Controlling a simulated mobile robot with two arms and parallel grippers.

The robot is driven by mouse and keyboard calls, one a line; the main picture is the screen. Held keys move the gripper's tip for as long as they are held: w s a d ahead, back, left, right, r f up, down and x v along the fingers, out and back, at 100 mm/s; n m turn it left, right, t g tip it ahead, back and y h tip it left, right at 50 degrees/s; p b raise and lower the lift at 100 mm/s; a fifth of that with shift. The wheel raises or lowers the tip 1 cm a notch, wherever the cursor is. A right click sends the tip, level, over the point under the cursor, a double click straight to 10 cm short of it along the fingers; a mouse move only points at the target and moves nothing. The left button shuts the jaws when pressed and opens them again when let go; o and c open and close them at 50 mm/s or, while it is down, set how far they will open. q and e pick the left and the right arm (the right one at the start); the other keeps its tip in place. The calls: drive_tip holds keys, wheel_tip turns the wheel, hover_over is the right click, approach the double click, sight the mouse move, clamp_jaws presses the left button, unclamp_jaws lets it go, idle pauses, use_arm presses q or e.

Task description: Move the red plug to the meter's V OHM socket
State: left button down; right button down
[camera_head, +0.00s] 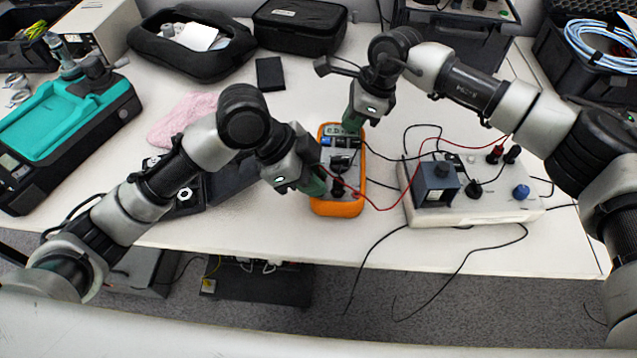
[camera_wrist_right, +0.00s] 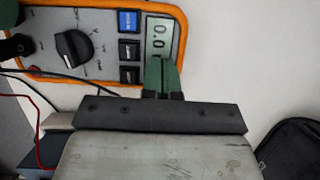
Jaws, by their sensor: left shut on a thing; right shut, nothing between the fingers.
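The orange-rimmed meter (camera_head: 345,209) lies on the white table, display end away from me; it also shows in the right wrist view (camera_wrist_right: 178,30). My left gripper (camera_head: 320,186) is at the meter's near left part, shut. A red lead (camera_head: 375,206) runs from its fingertips to the right, so it seems to hold the red plug, which is hidden there. The V OHM socket cannot be made out. My right gripper (camera_head: 352,121) is shut and empty at the meter's display end, its green fingers (camera_wrist_right: 160,77) beside the display.
A white box (camera_head: 470,210) with knobs, terminals and a dark block (camera_head: 436,185) stands right of the meter. Black leads cross between them. A pink cloth (camera_head: 183,118) and teal device (camera_head: 60,125) lie left. A small black box (camera_head: 270,74) lies behind.

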drive_tip(key=shift+f, duration=0.25)
use_arm(q)
drive_tip(key=shift+r, duration=0.9)
idle(1.0)
drive_tip(key=shift+r, duration=1.6)
use_arm(e)
wheel_tip(320, 180, up, 9)
idle(0.6)
